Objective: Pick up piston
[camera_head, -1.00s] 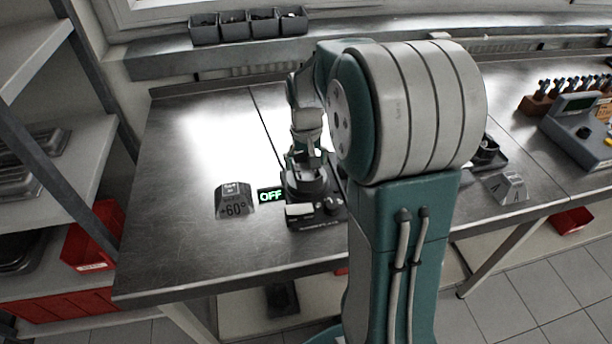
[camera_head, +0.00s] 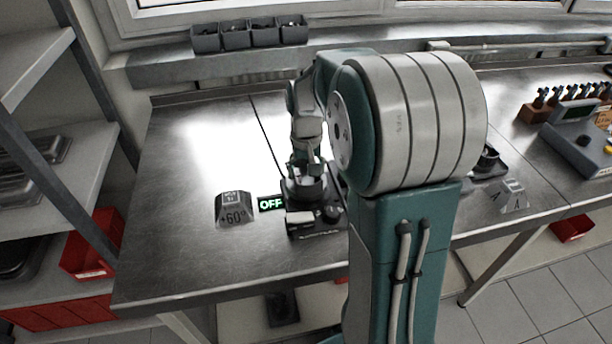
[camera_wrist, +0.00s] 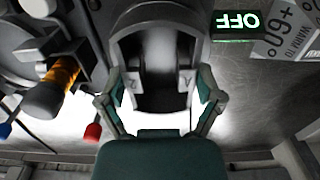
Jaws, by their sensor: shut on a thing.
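A dark, round, hollow piston (camera_wrist: 157,65) fills the middle of the wrist view, directly in front of my gripper (camera_wrist: 160,92). The two fingers are shut on it, one on each side. In the head view my gripper (camera_head: 306,168) points down at the dark round piston (camera_head: 304,190) on top of a black bench device (camera_head: 318,225). I cannot tell whether the piston still touches the device. My arm hides part of the device's right side.
A green OFF display (camera_head: 270,203) and a +60° block (camera_head: 234,208) stand left of the device. An orange-banded handle (camera_wrist: 52,88) shows close by in the wrist view. Grey bins (camera_head: 250,33) line the back ledge. The bench's left part is clear.

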